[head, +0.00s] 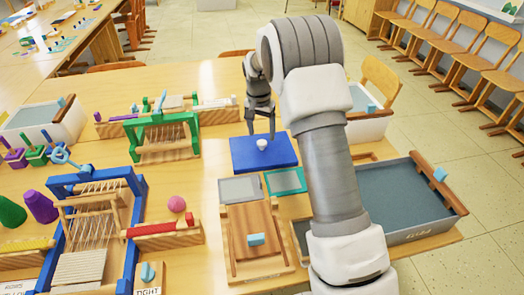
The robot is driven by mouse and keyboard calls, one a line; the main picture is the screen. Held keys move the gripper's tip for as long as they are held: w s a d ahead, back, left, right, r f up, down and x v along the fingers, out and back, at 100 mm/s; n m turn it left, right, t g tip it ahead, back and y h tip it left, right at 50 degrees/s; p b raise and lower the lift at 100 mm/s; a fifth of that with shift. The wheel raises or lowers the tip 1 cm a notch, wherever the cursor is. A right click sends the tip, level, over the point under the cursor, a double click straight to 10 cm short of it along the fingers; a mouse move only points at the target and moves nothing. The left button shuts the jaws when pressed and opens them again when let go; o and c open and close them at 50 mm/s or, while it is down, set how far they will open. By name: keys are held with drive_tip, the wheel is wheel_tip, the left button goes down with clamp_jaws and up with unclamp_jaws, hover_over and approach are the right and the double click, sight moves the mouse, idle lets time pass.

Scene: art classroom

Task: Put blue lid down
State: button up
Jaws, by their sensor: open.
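The blue lid (240,160) is a flat blue slab with a small white knob (262,145) on top. It lies at the middle of the wooden table, behind a grey panel and a teal-framed panel. My gripper (261,131) is open and points down just above the knob, with a finger to each side. I cannot tell whether either finger touches the knob. What lies under the lid is hidden.
A grey panel (240,189) and a teal-framed panel (286,181) lie in front of the lid. A wooden tray (233,255) stands nearer. A large grey bin (405,235) is at the right. A green loom (167,150) and a blue loom (137,215) stand left.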

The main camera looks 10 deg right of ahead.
sight(262, 142)
wheel_tip(262, 142, down, 4)
drive_tip(key=shift+w+d+r+b, duration=0.1)
drive_tip(key=shift+b, duration=0.25)
clamp_jaws()
